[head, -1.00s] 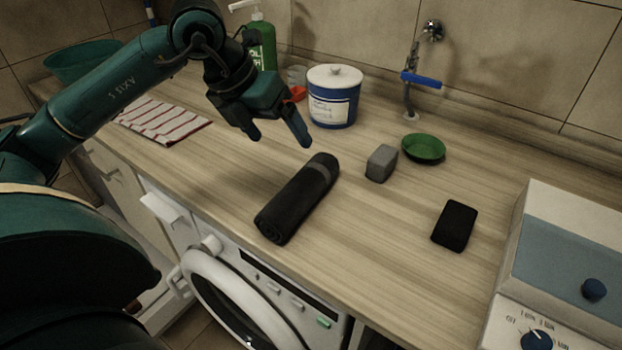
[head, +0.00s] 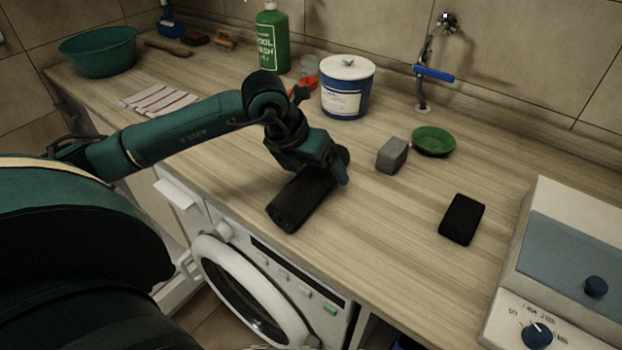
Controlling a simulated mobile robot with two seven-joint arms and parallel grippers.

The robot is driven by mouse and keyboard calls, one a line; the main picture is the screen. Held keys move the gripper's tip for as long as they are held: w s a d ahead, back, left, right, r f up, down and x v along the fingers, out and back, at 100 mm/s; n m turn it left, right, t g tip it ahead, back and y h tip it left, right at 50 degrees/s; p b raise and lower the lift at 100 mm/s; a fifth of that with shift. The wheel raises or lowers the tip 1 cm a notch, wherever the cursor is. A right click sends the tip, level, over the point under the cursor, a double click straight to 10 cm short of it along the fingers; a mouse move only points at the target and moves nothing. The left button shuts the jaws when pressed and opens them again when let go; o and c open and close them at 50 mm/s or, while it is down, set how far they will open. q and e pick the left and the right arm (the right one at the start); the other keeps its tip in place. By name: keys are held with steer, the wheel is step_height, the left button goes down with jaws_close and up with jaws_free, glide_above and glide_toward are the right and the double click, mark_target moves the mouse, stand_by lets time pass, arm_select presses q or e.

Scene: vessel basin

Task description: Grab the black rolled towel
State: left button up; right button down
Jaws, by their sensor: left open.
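The black rolled towel (head: 291,208) lies on the wooden counter, running diagonally, its near end toward the counter's front edge. My left gripper (head: 325,180) is over the towel's far half, pointing down, open. One finger shows at the towel's right side; the other is hidden behind the hand and the towel. I cannot tell whether the fingers touch the towel. My right gripper is not in view.
A grey block (head: 391,156) and a green dish (head: 433,141) are right of the towel. A black flat block (head: 462,219) lies farther right, near a machine (head: 568,240). A blue-white tub (head: 347,88) and green bottle (head: 272,42) stand behind. A striped cloth (head: 160,99) lies left.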

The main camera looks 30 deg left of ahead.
arm_select(q)
steer(key=c, duration=1.1)
steer(key=shift+r, duration=0.1)
steer(key=shift+c, duration=0.2)
